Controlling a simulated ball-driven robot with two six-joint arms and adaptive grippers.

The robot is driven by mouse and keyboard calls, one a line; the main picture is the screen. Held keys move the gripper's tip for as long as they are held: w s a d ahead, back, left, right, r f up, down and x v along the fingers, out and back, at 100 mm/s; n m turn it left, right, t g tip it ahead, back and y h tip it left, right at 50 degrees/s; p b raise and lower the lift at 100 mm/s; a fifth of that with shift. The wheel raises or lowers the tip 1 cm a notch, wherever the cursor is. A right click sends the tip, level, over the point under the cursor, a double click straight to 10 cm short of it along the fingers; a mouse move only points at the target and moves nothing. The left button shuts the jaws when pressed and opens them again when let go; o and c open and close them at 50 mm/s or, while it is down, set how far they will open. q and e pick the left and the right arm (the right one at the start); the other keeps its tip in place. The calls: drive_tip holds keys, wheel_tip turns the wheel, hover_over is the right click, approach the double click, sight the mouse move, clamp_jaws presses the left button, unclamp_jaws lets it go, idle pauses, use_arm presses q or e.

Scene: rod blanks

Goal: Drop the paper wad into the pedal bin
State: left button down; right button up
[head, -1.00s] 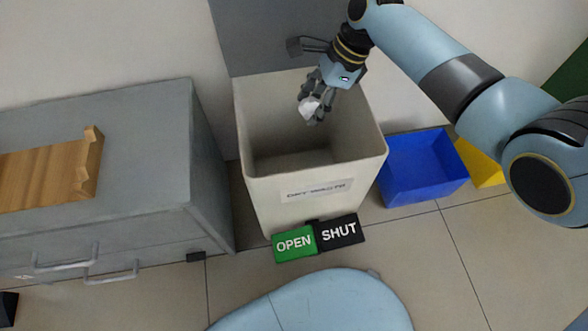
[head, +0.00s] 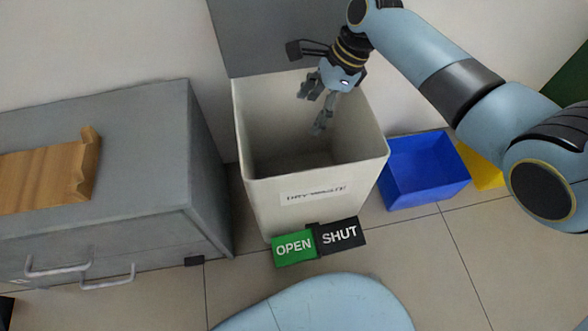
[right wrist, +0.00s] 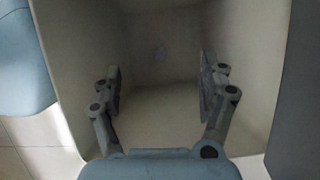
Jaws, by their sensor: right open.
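The pedal bin (head: 318,197) is a tall cream bin labelled dry waste. Its grey lid (head: 265,38) stands up at the back, so its mouth is open. My right gripper (head: 313,109) is open and empty over the mouth, with its fingers pointing down into it. In the right wrist view the fingers (right wrist: 160,80) are spread apart inside the bin's outline. The wad is not visible in the head view. My left gripper is out of view.
A green OPEN pedal (head: 294,248) and black SHUT pedal (head: 339,235) sit at the bin's foot. A grey cabinet (head: 150,140) with a wooden tray (head: 45,178) stands left. Blue (head: 428,175) and yellow (head: 480,165) bins stand right.

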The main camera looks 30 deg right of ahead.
drive_tip(key=shift+r, duration=0.1)
drive_tip(key=v, duration=1.1)
drive_tip(key=shift+r, duration=0.4)
drive_tip(key=shift+s+d, duration=0.1)
drive_tip(key=shift+s, duration=0.05)
